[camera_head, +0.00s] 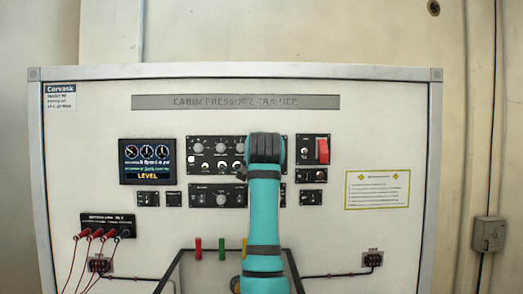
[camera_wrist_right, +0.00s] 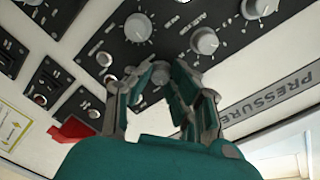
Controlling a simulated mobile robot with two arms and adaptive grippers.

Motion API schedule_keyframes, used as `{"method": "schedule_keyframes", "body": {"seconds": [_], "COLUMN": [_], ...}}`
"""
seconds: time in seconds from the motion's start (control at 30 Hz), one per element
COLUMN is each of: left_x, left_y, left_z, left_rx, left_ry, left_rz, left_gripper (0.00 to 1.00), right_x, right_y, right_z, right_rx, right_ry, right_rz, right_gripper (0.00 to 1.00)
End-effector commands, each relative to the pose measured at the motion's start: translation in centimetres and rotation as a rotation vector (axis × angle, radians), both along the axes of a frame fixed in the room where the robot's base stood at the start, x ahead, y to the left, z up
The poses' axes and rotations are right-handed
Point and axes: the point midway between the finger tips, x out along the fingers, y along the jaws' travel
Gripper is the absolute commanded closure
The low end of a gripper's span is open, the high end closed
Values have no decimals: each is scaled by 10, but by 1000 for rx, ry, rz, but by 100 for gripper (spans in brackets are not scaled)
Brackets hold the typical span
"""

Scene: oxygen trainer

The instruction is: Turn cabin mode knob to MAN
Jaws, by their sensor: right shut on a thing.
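My right arm (camera_head: 264,215) rises in front of the trainer panel (camera_head: 390,130), and its dark wrist covers the right part of the upper knob module (camera_head: 210,157). In the right wrist view my right gripper (camera_wrist_right: 165,80) is shut on a round grey knob (camera_wrist_right: 159,76), mostly hidden between the fingers. Two similar grey knobs (camera_wrist_right: 204,40) lie in line with it, and another knob (camera_wrist_right: 138,27) sits close by. The labels are too small or blurred to read, so I cannot tell which is the cabin mode knob or its setting. My left gripper is not in view.
A red switch guard (camera_head: 323,150) stands out right of my wrist; it also shows in the right wrist view (camera_wrist_right: 72,130). A display (camera_head: 148,161) reads LEVEL. Red cables (camera_head: 80,262) hang at the lower left. The panel's right side, around the yellow-bordered placard (camera_head: 377,189), is clear.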

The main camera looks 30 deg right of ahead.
Motion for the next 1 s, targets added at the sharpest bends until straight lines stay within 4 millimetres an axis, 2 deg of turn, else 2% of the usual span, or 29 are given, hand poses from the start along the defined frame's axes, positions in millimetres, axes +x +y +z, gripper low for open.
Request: {"method": "schedule_keyframes", "body": {"seconds": [0.5,1.0], "left_x": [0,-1], "left_y": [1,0], "left_z": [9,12], "left_rx": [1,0], "left_ry": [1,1], "left_rz": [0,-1], "left_gripper": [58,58], "right_x": [0,0], "right_y": [0,0], "right_z": [-1,-1], "right_rx": [340,434], "right_ry": [-204,-263], "right_rz": [1,-1], "right_gripper": [100,100]}}
